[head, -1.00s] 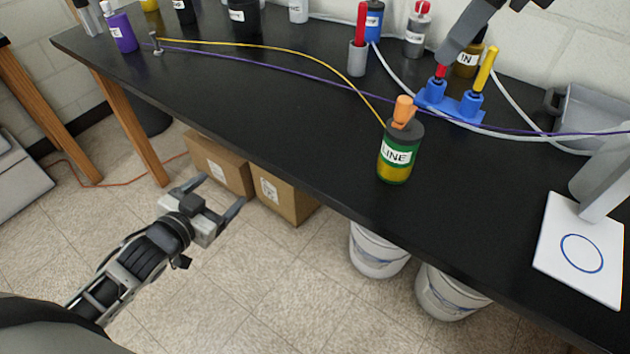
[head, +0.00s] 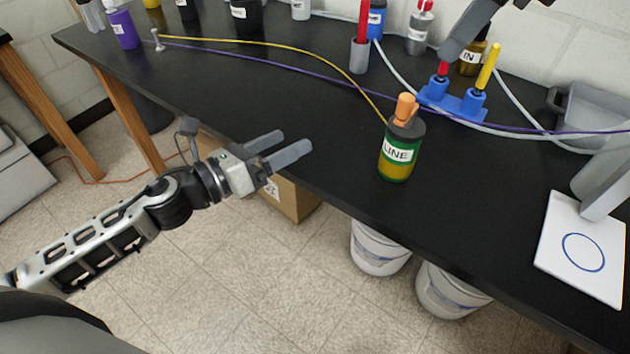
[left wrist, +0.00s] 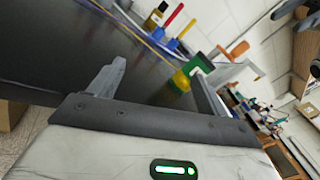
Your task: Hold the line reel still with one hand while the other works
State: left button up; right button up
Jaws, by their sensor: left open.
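The line reel (head: 398,158), green and yellow with a LINE label and an orange knob (head: 404,108) on top, stands upright near the table's front edge.
A yellow line (head: 270,45) runs from the reel to a metal post (head: 157,42). A purple line crosses behind the reel. A yellow peg (head: 488,65) stands in the holder. A white plate (head: 582,250) lies at the right. The black table (head: 290,95) is clear left of the reel.

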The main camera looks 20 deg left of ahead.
aim_at(401, 151)
pick_arm(q)
jog(key=s+d+f+m+g+h, duration=0.1)
jog(key=s+d+m+g+h, duration=0.1)
jog(key=s+d+m, duration=0.45)
jog(key=shift+m, duration=0.35)
jog(key=x, duration=1.7)
jog(key=shift+w+d, duration=0.15)
jog(key=shift+w, duration=0.25)
jog(key=c, duration=1.1)
